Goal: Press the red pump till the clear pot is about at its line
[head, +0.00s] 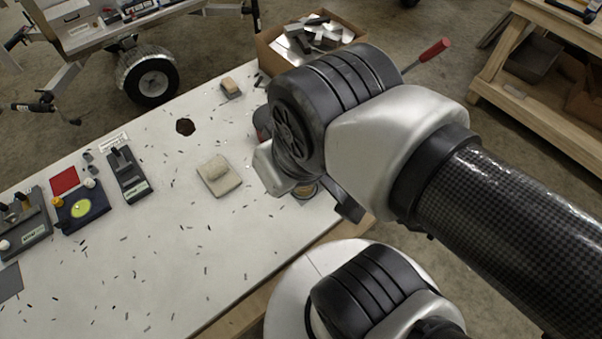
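My arm covers the right end of the white workbench (175,240). A small round vessel with an amber-brown rim (304,191) shows partly below my wrist; I cannot tell whether it is the clear pot, and no line or level can be read. A small dark red patch (262,128) shows at the left edge of my wrist; I cannot tell whether it is the red pump. A dark part that may belong to my gripper (348,206) juts out beside the round vessel. My gripper's fingertips are hidden, so its opening and any contact cannot be seen.
A beige block on a pad (219,176) and a smaller tan block (231,87) lie left of my arm. A cardboard box of metal offcuts (270,52) stands behind. A red-handled rod (433,49) sticks out past my arm. Fixtures (82,208) fill the left; dark slivers litter the bench.

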